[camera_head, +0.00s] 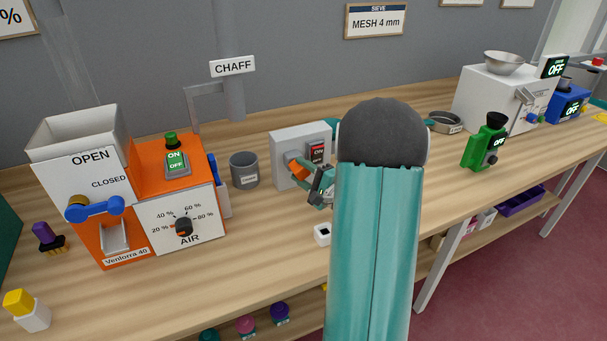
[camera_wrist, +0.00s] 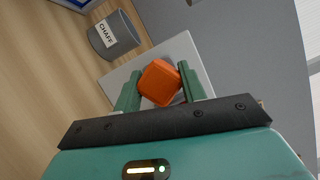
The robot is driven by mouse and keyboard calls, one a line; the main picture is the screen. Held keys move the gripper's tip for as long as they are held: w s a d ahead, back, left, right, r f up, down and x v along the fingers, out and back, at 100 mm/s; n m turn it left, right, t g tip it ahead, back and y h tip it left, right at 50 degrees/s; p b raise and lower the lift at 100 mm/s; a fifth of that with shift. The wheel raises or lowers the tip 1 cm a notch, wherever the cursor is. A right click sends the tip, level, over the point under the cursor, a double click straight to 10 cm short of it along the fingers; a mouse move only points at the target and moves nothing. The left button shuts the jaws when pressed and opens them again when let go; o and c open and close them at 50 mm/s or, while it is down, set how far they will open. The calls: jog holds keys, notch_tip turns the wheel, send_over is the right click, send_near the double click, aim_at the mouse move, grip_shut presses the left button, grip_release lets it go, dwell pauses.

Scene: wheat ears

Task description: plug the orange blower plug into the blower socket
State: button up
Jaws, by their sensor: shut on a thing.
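The orange plug (camera_wrist: 159,82) is held between the two green fingers of my gripper (camera_wrist: 160,88) in the wrist view. In the head view the plug (camera_head: 299,170) is at the left part of the front of the grey socket box (camera_head: 284,148), with my gripper (camera_head: 312,183) around it. Whether the plug's pins are in the socket is hidden. A red and dark switch panel (camera_head: 318,153) is on the box's right part. The orange blower (camera_head: 155,155) stands to the left. My arm hides part of the bench right of the box.
A grey chaff cup (camera_head: 244,169) stands close left of the socket box; it also shows in the wrist view (camera_wrist: 114,36). A small white block (camera_head: 322,235) lies in front. A green device (camera_head: 484,146) and white machine (camera_head: 507,92) stand right.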

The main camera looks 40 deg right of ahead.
jog(key=shift+w, duration=0.1)
jog(key=o, duration=1.1)
jog(key=s, duration=0.4)
jog(key=s+f, duration=0.1)
jog(key=s, duration=0.4)
jog(key=s+d, duration=0.1)
jog(key=s, duration=0.3)
jog(key=shift+s+d+f, duration=0.1)
jog(key=shift+s+f, duration=0.1)
jog(key=shift+s, duration=0.15)
